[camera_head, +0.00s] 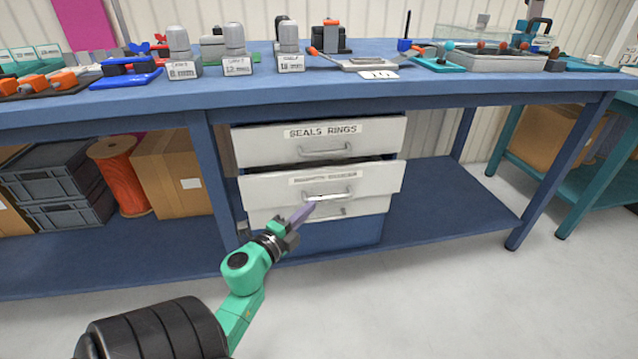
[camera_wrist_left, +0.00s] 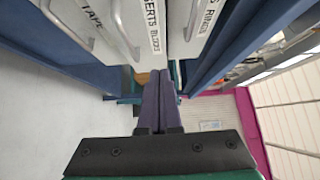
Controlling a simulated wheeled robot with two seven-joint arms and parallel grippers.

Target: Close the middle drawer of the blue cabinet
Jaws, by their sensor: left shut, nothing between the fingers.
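The blue cabinet (camera_head: 335,235) hangs under the workbench with white drawer fronts. The middle drawer (camera_head: 265,187) stands out a little, with a dark gap above its front edge; its label is blurred in the head view. The top drawer (camera_head: 375,140) reads "SEALS RINGS"; the bottom drawer (camera_head: 365,208) is partly hidden below. My left gripper (camera_head: 308,210) is shut and empty, its purple fingers in front of the middle drawer's lower part near its handle (camera_head: 328,196). Contact cannot be told. In the left wrist view the fingers (camera_wrist_left: 160,82) are together, with the drawer fronts above. My right gripper is not in view.
The workbench top (camera_head: 300,85) above carries several parts and labelled stands. On the shelf to the left are grey crates (camera_head: 55,185), an orange reel (camera_head: 120,175) and a cardboard box (camera_head: 170,172). The floor in front and the right shelf are clear.

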